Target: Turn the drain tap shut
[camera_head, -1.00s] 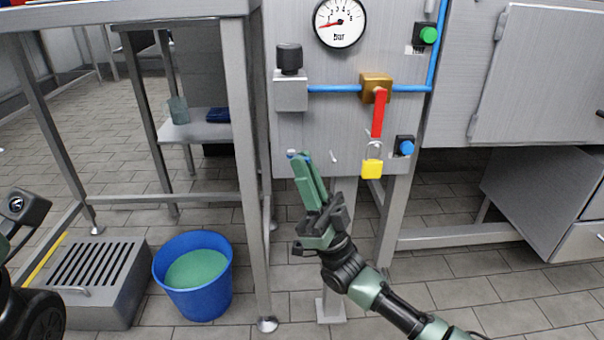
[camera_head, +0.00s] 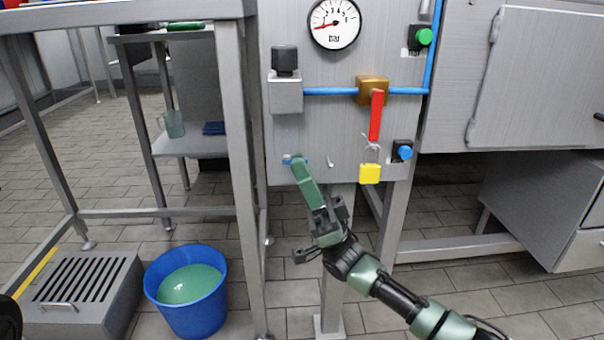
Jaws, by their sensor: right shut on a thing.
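A small blue-handled fitting (camera_head: 285,161) shows at the lower left of the grey panel (camera_head: 340,130); I take it to be the drain tap. My right gripper (camera_head: 297,161) is shut on it, and the green fingers hide most of it. Bits of blue stick out on both sides of the fingertips. Its outlet and exact angle cannot be made out.
A brass valve (camera_head: 371,90) with a hanging red lever (camera_head: 375,117) sits on the blue pipe, above a yellow padlock (camera_head: 369,174). A gauge (camera_head: 334,24) and blue button (camera_head: 405,152) are nearby. A blue bucket (camera_head: 197,312) of green liquid stands beside a table leg (camera_head: 240,170).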

